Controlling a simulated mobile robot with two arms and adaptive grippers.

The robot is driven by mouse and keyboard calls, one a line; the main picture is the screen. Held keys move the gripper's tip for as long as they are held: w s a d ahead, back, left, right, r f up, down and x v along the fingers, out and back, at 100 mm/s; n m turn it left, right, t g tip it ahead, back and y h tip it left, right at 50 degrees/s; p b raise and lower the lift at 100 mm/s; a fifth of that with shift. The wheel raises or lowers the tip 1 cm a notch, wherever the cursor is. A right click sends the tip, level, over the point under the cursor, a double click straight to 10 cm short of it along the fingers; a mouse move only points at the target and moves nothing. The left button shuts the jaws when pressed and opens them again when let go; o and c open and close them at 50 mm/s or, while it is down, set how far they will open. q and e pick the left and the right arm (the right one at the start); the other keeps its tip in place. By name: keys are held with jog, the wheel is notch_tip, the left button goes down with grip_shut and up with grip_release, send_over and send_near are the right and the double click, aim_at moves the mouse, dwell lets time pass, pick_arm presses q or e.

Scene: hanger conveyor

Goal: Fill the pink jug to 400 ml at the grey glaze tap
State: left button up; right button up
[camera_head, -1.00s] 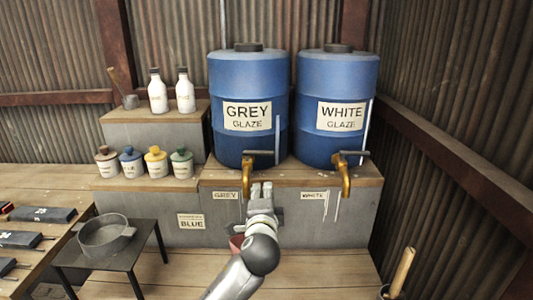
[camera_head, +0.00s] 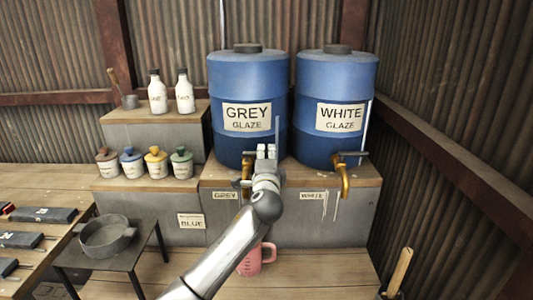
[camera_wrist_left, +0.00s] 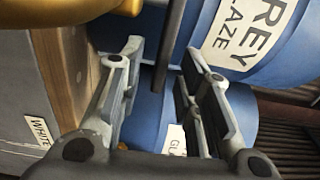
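The pink jug (camera_head: 250,264) stands on the wooden boards below the grey glaze tap, partly hidden by my left arm. Its level and markings are not readable. The brass grey glaze tap (camera_head: 246,178) sits low on the blue drum (camera_head: 222,145) labelled GREY GLAZE. My left gripper (camera_head: 267,151) is raised at the tap's lever and hides part of it. In the left wrist view, my left gripper (camera_wrist_left: 162,62) is open, with the dark tap lever (camera_wrist_left: 171,40) showing between its fingers. I cannot tell whether they touch it. My right gripper is not in view.
The white glaze drum (camera_head: 337,75) and its brass tap (camera_head: 343,180) stand just right. Several lidded jars (camera_head: 157,164) and two white bottles (camera_head: 158,95) are at left. A grey pan (camera_head: 106,238) sits on a small dark table. A wooden handle (camera_head: 400,270) rises at lower right.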

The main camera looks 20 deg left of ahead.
pick_arm(q)
jog(key=shift+x, duration=1.05)
grip_shut()
